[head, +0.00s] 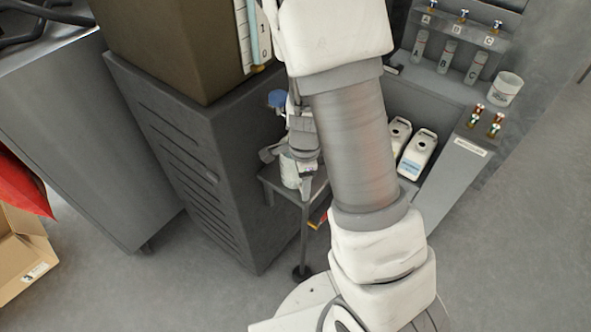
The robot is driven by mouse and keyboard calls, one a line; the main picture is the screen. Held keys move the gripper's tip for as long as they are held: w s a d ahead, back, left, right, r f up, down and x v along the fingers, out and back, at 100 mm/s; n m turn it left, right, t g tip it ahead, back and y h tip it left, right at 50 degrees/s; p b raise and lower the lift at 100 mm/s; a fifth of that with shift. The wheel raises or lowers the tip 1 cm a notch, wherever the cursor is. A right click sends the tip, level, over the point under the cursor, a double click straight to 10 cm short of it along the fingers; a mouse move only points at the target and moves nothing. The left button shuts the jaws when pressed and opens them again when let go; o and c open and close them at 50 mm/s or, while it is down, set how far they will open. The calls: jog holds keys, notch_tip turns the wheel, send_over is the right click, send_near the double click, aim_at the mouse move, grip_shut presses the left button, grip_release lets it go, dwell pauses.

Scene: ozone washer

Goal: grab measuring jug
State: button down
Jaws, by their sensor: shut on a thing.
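The measuring jug (289,174) appears as a pale, whitish round vessel at the small grey side table (268,180), left of my arm. My gripper (302,172) is at the jug, with a finger in front of its side, and is shut on it. The gripper partly covers the jug, so its handle and spout cannot be made out. I cannot tell whether its base touches the table top. My own arm crosses the middle of the view and hides part of the table.
A grey slatted cabinet (190,160) stands close on the left with a brown box on it. A blue-capped item (277,99) is behind the gripper. The floor at right is clear.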

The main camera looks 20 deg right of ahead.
jog(key=shift+r, duration=0.1)
jog(key=shift+r+p, duration=0.4)
jog(key=shift+r, duration=0.3)
jog(key=s+d+b, duration=1)
jog(key=s+b, duration=0.1)
jog(key=s, duration=0.3)
jog(key=shift+s+d, duration=0.15)
dwell(0.5)
